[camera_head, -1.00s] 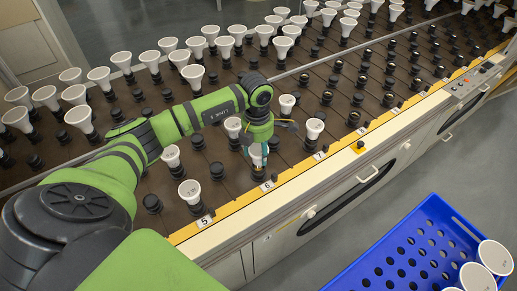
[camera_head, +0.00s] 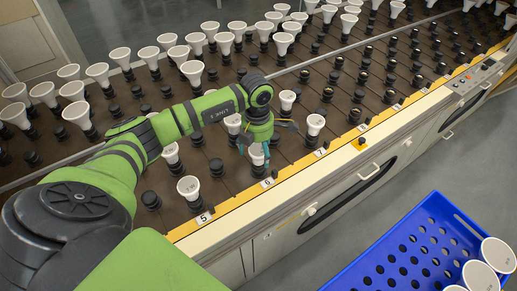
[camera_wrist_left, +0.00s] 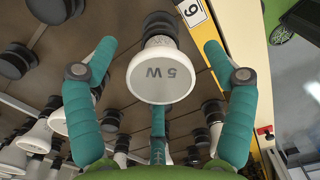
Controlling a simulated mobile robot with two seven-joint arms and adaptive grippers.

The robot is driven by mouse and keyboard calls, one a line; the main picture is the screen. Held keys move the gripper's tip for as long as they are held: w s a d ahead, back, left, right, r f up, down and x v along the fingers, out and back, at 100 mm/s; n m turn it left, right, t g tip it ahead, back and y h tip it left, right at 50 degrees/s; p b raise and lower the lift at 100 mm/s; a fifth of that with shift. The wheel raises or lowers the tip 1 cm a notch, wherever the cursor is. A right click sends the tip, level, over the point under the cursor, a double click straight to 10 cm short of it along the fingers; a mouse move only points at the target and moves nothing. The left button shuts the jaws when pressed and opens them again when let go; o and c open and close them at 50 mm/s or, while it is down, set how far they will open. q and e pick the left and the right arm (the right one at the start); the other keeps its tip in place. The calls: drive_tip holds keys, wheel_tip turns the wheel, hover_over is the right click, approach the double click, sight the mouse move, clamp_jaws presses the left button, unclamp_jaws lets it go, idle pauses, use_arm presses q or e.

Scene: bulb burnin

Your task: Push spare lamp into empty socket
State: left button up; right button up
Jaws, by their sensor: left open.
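In the left wrist view, a white lamp (camera_wrist_left: 158,76) marked "5 W" faces the camera. Its neck meets a black socket (camera_wrist_left: 159,22) beside a label that reads as 6 or 9; I cannot tell how deep it sits. My left gripper (camera_wrist_left: 159,48) is open, its teal fingers spread on either side of the lamp with gaps between. My right gripper is not in view.
A white lamp (camera_head: 189,187) stands near the "5" label, another (camera_head: 314,124) near "7". Several lamps and bare black sockets fill the brown rack (camera_head: 232,190). A blue crate (camera_head: 400,262) with white lamps (camera_head: 497,255) is at lower right.

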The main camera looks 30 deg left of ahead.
use_arm(q)
wheel_tip(320, 180, up, 12)
idle(0.5)
drive_tip(key=shift+s, duration=0.1)
